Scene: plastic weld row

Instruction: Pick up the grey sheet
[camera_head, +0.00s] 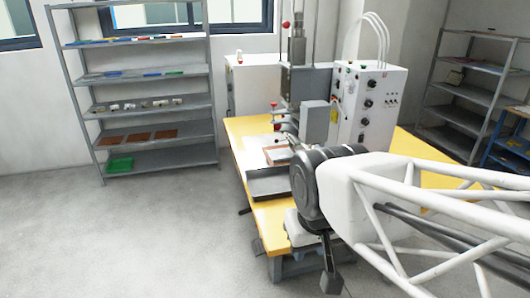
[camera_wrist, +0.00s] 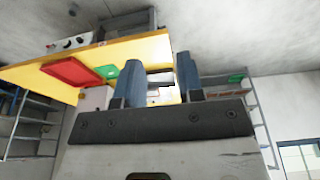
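My gripper (camera_wrist: 158,62) shows in the wrist view with its two dark blue-grey fingers spread apart. Nothing is held between them; a pale, cluttered patch shows in the gap behind. I cannot pick out the grey sheet with certainty in either view. In the head view my arm reaches in from the right, and its dark wrist joint hides part of the yellow table (camera_head: 240,131). The fingers cannot be made out clearly there. In the wrist view a red tray (camera_wrist: 70,71) and a green piece (camera_wrist: 107,72) lie on the yellow table, left of the fingers.
A machine with a white control box (camera_head: 367,95) stands on the table, with a dark tray (camera_head: 268,186) in front. A grey shelf (camera_head: 160,160) at the left holds coloured sheets and small parts. Another shelf (camera_head: 465,117) stands at the right. The left floor is clear.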

